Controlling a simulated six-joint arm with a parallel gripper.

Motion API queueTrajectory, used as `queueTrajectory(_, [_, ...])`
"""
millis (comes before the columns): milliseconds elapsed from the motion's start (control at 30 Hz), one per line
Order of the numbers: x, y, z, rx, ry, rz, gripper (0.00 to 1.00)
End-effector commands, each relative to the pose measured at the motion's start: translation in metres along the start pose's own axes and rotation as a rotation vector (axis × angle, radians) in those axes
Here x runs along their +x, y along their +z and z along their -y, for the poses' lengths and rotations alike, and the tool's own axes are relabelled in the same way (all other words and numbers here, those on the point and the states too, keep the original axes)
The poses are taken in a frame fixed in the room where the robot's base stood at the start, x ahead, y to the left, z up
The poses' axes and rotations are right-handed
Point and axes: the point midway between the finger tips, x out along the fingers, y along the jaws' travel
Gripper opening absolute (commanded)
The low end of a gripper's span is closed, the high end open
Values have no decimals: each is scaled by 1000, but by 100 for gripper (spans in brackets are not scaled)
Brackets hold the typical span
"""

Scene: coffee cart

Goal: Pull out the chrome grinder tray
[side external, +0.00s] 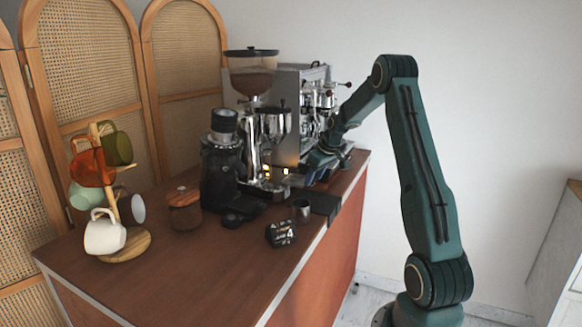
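The chrome grinder (252,140) with a bean-filled hopper stands among the machines at the back of the wooden cart. A shiny low piece at its base, which looks like the chrome tray (270,187), is partly hidden behind the black grinder. My gripper (300,175) is low over the cart, just to the right of this tray and in front of the espresso machine. Its fingers are small and dark here. I cannot tell whether they are open or shut, or whether they touch the tray.
A black grinder (220,165) stands left of the chrome one. A mug tree (124,245) is at left.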

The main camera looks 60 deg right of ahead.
Motion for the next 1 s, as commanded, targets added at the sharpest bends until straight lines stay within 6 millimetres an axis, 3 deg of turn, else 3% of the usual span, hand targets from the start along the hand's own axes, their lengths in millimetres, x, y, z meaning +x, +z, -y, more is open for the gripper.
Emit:
queueTrajectory(467, [-12,-1,0,-3,-1,-2,44])
queueTrajectory(667, [-36,-1,0,-2,0,-2,44])
queueTrajectory(1000, [-94,0,0,-1,2,-3,44])
